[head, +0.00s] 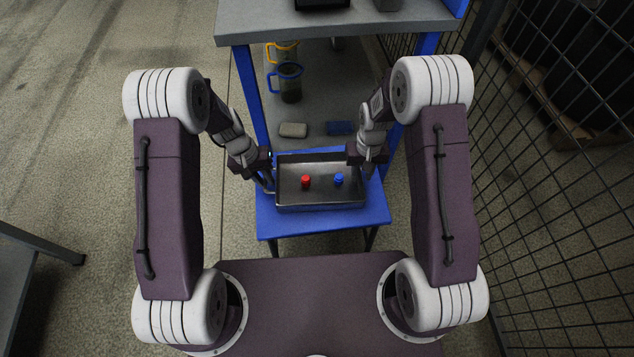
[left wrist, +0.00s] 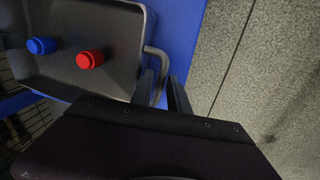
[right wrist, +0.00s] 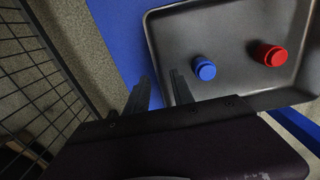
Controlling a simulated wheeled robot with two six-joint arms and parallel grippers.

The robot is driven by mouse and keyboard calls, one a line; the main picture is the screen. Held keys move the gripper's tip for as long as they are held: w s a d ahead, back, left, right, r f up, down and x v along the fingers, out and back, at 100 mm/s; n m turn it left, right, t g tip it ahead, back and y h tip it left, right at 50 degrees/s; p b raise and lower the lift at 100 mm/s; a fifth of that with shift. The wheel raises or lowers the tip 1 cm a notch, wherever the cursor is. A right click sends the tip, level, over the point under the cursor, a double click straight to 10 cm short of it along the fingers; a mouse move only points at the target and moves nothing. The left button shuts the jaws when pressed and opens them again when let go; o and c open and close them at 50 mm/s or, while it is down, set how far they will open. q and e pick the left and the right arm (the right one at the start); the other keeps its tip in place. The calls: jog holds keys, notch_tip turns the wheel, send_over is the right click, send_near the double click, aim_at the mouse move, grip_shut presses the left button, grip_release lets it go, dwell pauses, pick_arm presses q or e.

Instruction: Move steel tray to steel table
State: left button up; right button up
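The steel tray (head: 320,205) sits on a small blue table (head: 270,224). It holds a red piece (head: 306,181) and a blue piece (head: 339,179). My left gripper (head: 268,184) is at the tray's left side. In the left wrist view its fingers (left wrist: 162,92) are apart, with the tray's bar handle (left wrist: 160,58) running down between them; contact is not clear. My right gripper (head: 367,174) is at the tray's right side. In the right wrist view its fingers (right wrist: 160,90) are apart beside the tray wall; the handle there is mostly hidden.
A grey-topped blue rack (head: 270,20) stands behind, with jugs (head: 289,84) and small blocks (head: 293,130) on its lower shelf. A wire fence (head: 560,180) runs along the right. A grey table (head: 18,270) is at lower left. The left floor is clear.

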pick_arm(q)
jog(key=shift+d+f, duration=0.1)
jog(key=shift+f, duration=0.35)
pick_arm(e)
jog(key=shift+f, duration=0.5)
pick_arm(q)
grip_shut()
pick_arm(e)
jog(key=c, duration=0.6)
grip_shut()
pick_arm(q)
jog(key=shift+r, duration=0.1)
pick_arm(e)
jog(key=shift+r, duration=0.1)
